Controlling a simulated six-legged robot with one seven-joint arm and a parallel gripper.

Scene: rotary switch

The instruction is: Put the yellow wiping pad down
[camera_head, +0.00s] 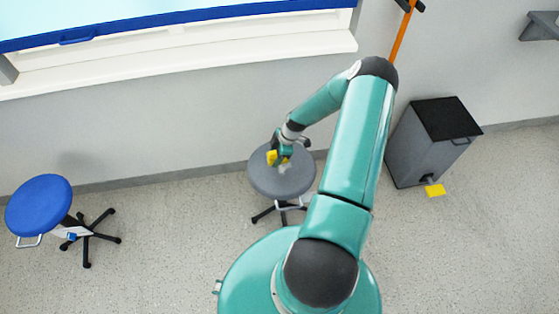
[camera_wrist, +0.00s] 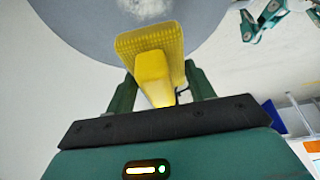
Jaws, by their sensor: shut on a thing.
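The yellow wiping pad (camera_wrist: 152,50) is between the two green fingers of my gripper (camera_wrist: 160,92), which is shut on its raised yellow grip. In the head view the pad (camera_head: 271,157) shows as a small yellow patch at my gripper (camera_head: 280,153), over the seat of the grey stool (camera_head: 281,182). In the wrist view the grey stool seat (camera_wrist: 85,22) lies beyond the pad, with a whitish smudge on it. I cannot tell whether the pad touches the seat.
A blue stool (camera_head: 40,205) stands at the left. A window sill (camera_head: 180,65) runs along the wall. Floor between the stools is clear.

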